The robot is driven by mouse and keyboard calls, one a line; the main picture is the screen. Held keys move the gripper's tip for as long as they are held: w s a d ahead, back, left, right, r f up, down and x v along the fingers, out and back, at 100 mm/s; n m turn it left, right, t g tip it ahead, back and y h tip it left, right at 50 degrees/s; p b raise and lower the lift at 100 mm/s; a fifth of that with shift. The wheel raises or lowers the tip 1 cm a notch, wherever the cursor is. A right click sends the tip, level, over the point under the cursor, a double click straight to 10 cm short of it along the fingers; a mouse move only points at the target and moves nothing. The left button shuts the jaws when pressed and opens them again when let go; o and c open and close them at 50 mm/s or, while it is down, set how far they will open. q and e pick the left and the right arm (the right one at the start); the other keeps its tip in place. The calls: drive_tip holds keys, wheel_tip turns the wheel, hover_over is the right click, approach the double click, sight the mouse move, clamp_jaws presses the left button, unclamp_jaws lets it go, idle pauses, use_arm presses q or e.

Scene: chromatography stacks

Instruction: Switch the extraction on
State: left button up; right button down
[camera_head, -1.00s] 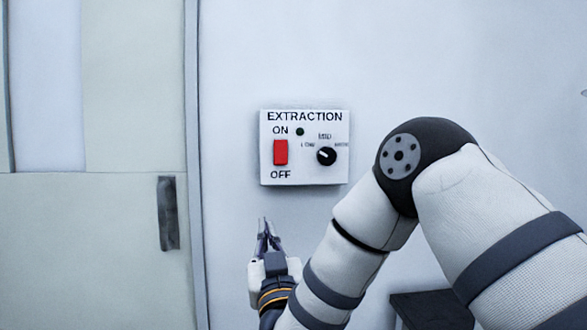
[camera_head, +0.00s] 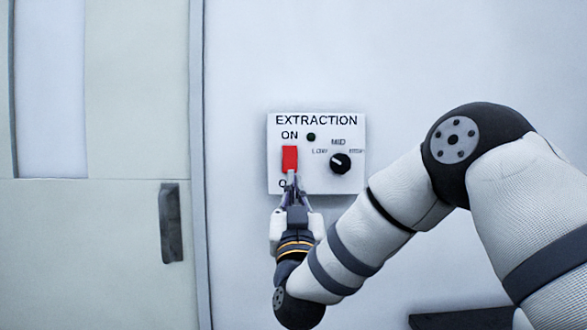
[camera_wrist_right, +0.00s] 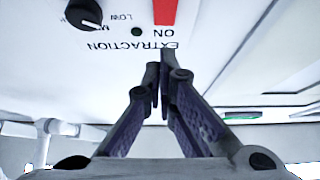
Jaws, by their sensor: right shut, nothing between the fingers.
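The white extraction panel (camera_head: 318,185) is fixed to the wall, with "ON" above and "OFF" below a red rocker switch (camera_head: 289,158). A small dark green lamp (camera_head: 311,137) and a black knob (camera_head: 340,163) sit right of the switch. My right gripper (camera_head: 291,178) is shut and empty, its tips at the lower end of the switch, partly covering "OFF". I cannot tell whether they touch it. In the right wrist view the panel appears upside down, with the red switch (camera_wrist_right: 164,10) above the closed fingertips (camera_wrist_right: 163,65). My left gripper is not in view.
A pale door or cabinet front (camera_head: 100,240) with a dark handle (camera_head: 171,222) is left of the panel. A dark flat object (camera_head: 460,318) shows at the bottom right. The wall around the panel is clear.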

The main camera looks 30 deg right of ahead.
sight(293, 153)
drive_tip(key=w+d+r, duration=0.1)
drive_tip(key=w, duration=0.1)
drive_tip(key=w+d, duration=0.1)
drive_tip(key=w, duration=0.2)
drive_tip(key=w+d+r+b, duration=0.1)
drive_tip(key=w+d, duration=0.1)
drive_tip(key=w, duration=0.1)
drive_tip(key=shift+w+r, duration=0.2)
drive_tip(key=shift+r, duration=0.15)
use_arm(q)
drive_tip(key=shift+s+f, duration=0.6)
use_arm(e)
drive_tip(key=shift+d+r, duration=0.1)
